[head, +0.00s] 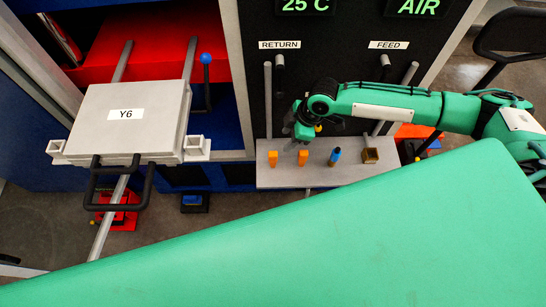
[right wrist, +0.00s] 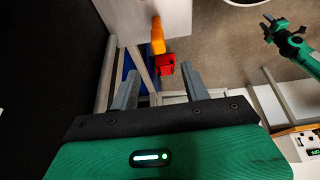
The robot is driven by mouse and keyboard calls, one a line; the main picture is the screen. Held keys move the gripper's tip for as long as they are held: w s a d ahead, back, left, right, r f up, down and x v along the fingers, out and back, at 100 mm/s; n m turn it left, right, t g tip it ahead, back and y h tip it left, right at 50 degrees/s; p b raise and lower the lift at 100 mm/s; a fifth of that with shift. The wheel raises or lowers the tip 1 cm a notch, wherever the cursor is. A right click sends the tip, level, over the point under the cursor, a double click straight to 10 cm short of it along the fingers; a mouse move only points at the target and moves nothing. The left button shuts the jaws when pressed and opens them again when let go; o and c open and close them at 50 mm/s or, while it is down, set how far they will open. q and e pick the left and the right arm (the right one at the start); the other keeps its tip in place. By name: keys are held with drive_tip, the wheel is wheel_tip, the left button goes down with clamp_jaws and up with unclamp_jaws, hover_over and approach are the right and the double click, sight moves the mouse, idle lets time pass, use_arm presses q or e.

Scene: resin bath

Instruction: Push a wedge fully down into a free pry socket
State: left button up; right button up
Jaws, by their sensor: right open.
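Two orange wedges, a left one (head: 273,158) and a right one (head: 303,157), stand on the grey shelf (head: 275,178). The grey mold marked Y6 (head: 127,118) has a square open socket at its left front corner (head: 56,148) and another at its right front corner (head: 195,144); both look empty. My right gripper (head: 300,135) is open and empty, just above and behind the wedges. In the right wrist view an orange wedge (right wrist: 157,38) shows beyond the open fingers (right wrist: 161,92), apart from them. A green arm with a gripper (right wrist: 268,22), seemingly my left, shows at upper right.
A black handle (head: 120,185) juts from the mold's front. A blue-knobbed lever (head: 206,75) stands right of the mold. A dark panel rises behind the shelf.

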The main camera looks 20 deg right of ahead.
sight(273, 153)
drive_tip(key=p+x, duration=0.1)
drive_tip(key=x, duration=0.7)
drive_tip(key=shift+f+p, duration=0.1)
drive_tip(key=shift+p, duration=0.3)
drive_tip(key=shift+w+a+f+p, duration=0.15)
drive_tip(key=shift+a+f+p, duration=0.15)
drive_tip(key=shift+f+p, duration=0.2)
drive_tip(key=p+x, duration=0.1)
drive_tip(key=x, duration=0.2)
drive_tip(key=shift+w, duration=0.1)
drive_tip(key=shift+a+f, duration=0.15)
drive_tip(key=shift+f, duration=0.4)
drive_tip(key=shift+c, duration=0.2)
clamp_jaws()
